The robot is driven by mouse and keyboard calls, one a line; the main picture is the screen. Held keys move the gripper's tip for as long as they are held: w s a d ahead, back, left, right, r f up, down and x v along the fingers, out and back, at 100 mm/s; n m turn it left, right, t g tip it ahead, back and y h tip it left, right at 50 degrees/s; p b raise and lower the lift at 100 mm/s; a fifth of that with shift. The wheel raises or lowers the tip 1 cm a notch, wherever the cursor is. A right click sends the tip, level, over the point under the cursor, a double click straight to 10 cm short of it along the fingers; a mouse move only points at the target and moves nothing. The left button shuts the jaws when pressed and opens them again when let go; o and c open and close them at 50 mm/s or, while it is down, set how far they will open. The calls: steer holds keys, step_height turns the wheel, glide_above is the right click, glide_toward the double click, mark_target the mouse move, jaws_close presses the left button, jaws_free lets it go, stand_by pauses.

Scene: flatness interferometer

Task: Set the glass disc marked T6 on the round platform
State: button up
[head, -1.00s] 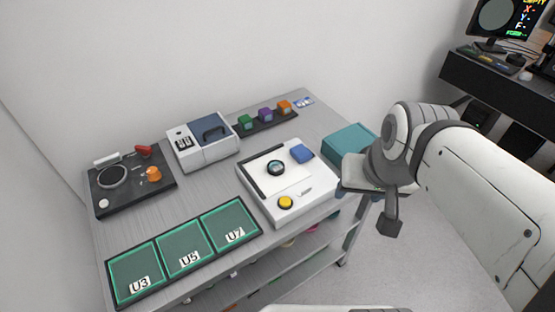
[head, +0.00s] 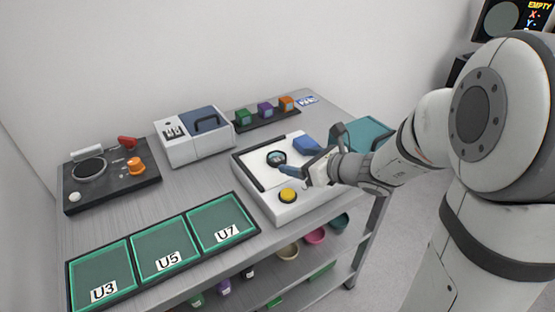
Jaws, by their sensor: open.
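A small round dark-rimmed disc with a glassy centre (head: 276,158) lies on the white plate of a white boxy device (head: 262,192). I cannot read a T6 mark on it, so I cannot tell if it is the named glass disc. A black board at the left carries a ring-shaped round part (head: 89,168). I cannot tell for sure which part is the round platform.
Green trays labelled U3 (head: 101,274), U5 (head: 166,246) and U7 (head: 221,218) line the front edge. A blue-grey box (head: 194,137), coloured cubes (head: 264,110) and a teal box (head: 365,138) stand farther back. A yellow button (head: 288,195) is close to my gripper. The screen (head: 520,20) reads EMPTY.

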mark_target(277, 157)
steer(key=shift+w+a+f, duration=0.2)
steer(key=shift+w+f, duration=0.05)
steer(key=shift+w, duration=0.1)
steer(key=x, duration=0.6)
steer(key=shift+w+a+f, duration=0.15)
steer(key=shift+a, duration=0.25)
steer(key=shift+c, duration=0.2)
steer(key=c, duration=1.1)
